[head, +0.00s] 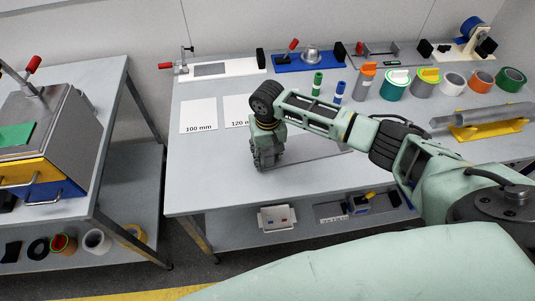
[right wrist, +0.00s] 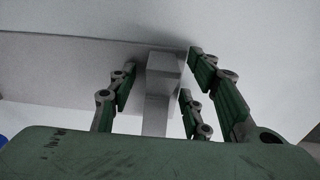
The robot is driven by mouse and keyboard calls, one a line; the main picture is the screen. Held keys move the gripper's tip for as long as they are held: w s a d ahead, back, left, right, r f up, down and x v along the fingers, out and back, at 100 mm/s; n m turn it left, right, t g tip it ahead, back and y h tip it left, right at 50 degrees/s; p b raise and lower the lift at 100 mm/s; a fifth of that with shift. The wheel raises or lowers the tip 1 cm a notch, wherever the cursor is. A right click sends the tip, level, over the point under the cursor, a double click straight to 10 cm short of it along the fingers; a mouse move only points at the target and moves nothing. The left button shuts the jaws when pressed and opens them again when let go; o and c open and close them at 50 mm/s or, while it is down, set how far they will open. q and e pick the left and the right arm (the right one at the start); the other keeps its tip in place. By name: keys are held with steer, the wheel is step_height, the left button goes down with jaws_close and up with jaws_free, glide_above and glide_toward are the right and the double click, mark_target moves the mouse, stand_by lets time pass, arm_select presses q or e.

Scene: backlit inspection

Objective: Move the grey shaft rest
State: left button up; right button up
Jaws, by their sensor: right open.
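My right gripper (head: 265,157) reaches down over the grey plate (head: 318,150) near the table's front edge. In the right wrist view my right gripper (right wrist: 160,80) is open. A light grey upright piece with a blocky end (right wrist: 164,68), seemingly the grey shaft rest, shows between its fingers, with gaps visible on both sides. In the head view this piece is hidden behind the gripper. My left gripper is not in view.
A yellow rest (head: 488,130) holding a grey shaft (head: 480,116) stands at the right. White cards marked 100 mm (head: 198,116) and 120 mm (head: 237,111) lie left of my arm. Tape rolls (head: 453,84), cylinders and fixtures line the back. The left front tabletop is clear.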

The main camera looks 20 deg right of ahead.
step_height(320, 180, up, 12)
steer(key=shift+f, duration=0.15)
stand_by(0.6)
